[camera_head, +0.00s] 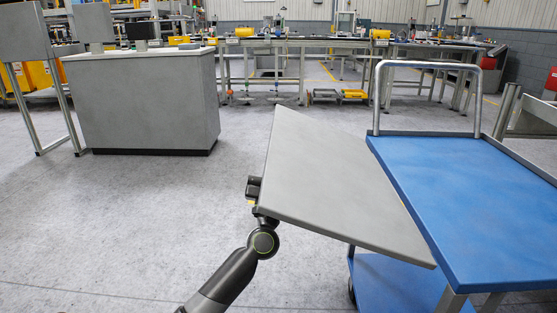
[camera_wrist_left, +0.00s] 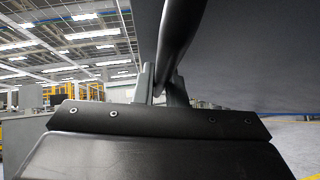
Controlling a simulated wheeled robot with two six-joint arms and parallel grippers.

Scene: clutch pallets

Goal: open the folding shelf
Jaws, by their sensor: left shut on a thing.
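The folding shelf is a grey panel (camera_head: 335,190) beside the blue cart, joined along the cart's left side. It slopes, with its free left edge out over the floor. My left gripper (camera_head: 254,190) is at that left edge, and the panel partly hides it. In the left wrist view, my left gripper's fingers (camera_wrist_left: 161,86) are shut on a dark curved bar (camera_wrist_left: 182,38), the shelf's handle. The shelf's grey surface (camera_wrist_left: 265,55) fills the right of that view. My right gripper is not in view.
The blue cart (camera_head: 470,190) has a grey push handle (camera_head: 427,66) at its far end and a lower blue deck (camera_head: 385,285). A grey cabinet (camera_head: 145,105) stands at the back left. The floor (camera_head: 130,220) left of the shelf is clear. Workbenches line the back.

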